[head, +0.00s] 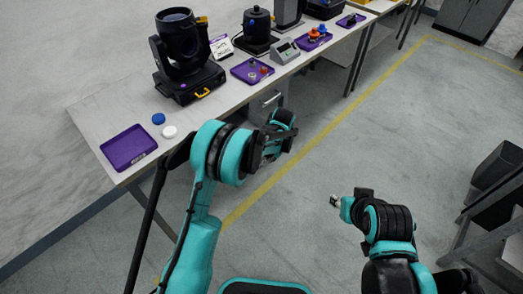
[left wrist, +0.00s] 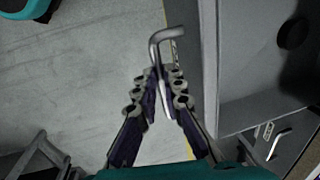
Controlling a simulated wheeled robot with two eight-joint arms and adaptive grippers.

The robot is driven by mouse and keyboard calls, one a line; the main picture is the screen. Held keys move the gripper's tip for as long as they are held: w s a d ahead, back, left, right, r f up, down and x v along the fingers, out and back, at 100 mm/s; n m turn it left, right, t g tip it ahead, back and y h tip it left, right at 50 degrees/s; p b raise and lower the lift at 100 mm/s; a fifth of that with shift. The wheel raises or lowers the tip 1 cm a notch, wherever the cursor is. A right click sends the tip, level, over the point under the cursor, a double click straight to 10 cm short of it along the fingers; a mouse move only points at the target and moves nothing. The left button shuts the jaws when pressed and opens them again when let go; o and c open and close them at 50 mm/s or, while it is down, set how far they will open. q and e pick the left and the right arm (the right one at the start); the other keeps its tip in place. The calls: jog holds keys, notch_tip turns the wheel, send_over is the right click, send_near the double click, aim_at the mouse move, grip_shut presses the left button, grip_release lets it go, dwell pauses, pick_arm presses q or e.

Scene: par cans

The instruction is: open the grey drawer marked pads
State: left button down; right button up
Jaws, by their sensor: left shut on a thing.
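A grey drawer (left wrist: 222,80) fills the right of the left wrist view. Its inside shows, so it stands at least partly open, and a dark round thing (left wrist: 292,34) lies in it. My left gripper (left wrist: 160,82) is shut on the drawer's bent metal handle (left wrist: 167,36). In the head view my left gripper (head: 280,132) is in front of the grey drawer unit (head: 262,108) under the table, and my arm hides much of the unit. I cannot read the pads marking. My right gripper (head: 335,201) hangs over bare floor, too small to judge its jaws.
A second handle (left wrist: 280,142) and a label show below the drawer. The table (head: 95,107) carries a black stage light (head: 185,50), purple trays (head: 128,147), a blue cap (head: 158,118) and a white cap (head: 169,132). Dark furniture stands at the right; the middle floor is clear.

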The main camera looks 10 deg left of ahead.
pick_arm(q)
jog(key=shift+s+d, duration=0.7)
jog(key=shift+d, duration=0.15)
jog(key=c, duration=1.9)
grip_release()
jog(key=r, duration=0.4)
jog(key=d+r, duration=0.1)
jog(key=r, duration=0.2)
jog(key=s+r, duration=0.1)
jog(key=r, duration=0.3)
jog(key=shift+s+d+r, duration=0.1)
jog(key=shift+d+r, duration=0.25)
jog(key=shift+d, duration=0.05)
